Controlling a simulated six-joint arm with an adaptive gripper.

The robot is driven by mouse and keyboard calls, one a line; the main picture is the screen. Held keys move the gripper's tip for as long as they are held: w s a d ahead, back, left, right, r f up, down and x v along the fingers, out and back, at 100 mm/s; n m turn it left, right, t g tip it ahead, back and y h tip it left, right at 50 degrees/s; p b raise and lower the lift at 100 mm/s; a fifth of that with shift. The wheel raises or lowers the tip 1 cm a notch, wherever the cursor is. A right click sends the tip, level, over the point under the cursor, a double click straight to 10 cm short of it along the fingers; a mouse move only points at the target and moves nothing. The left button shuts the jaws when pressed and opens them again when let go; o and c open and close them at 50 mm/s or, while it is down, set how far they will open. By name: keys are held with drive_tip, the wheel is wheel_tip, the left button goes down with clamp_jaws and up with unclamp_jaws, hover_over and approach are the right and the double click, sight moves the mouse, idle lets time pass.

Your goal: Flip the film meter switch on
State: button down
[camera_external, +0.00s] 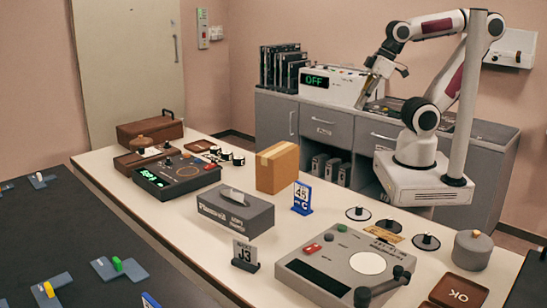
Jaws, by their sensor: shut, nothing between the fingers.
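A white box-shaped device (340,90), which looks like the film meter, stands on the grey cabinet at the back. Its dark display (315,80) reads "OFF" in green. My gripper (363,102) points down at the right end of this device and is shut with nothing in it. The gripper hides part of the device's right side. No switch can be made out clearly at this size, and I cannot tell whether the fingertips touch the device.
Dark upright binders (280,68) stand left of the device. A dark panel (386,108) lies to its right on the cabinet (330,128). The long table (290,225) in front holds a cardboard box (277,167), a black console (177,175) and a grey machine (345,262).

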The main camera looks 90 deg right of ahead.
drive_tip(key=w+a+f+n+g, duration=0.1)
drive_tip(key=w+a+n+g, duration=0.15)
drive_tip(key=w+a, duration=0.45)
drive_tip(key=w+a+f+n+g, duration=0.1)
drive_tip(key=w+a+f+n, duration=0.15)
drive_tip(key=a, duration=0.85)
drive_tip(key=n+t+y, duration=0.1)
drive_tip(key=n+y, duration=0.1)
drive_tip(key=n, duration=0.1)
hover_over(309, 249)
drive_tip(key=s+d, duration=0.4)
wheel_tip(309, 249, down, 2)
drive_tip(key=shift+w+a, duration=0.2)
drive_tip(key=shift+w, duration=0.05)
drive_tip(key=shift+f, duration=0.15)
drive_tip(key=shift+x, duration=6.9)
drive_tip(key=shift+s, duration=0.2)
drive_tip(key=shift+f, duration=0.1)
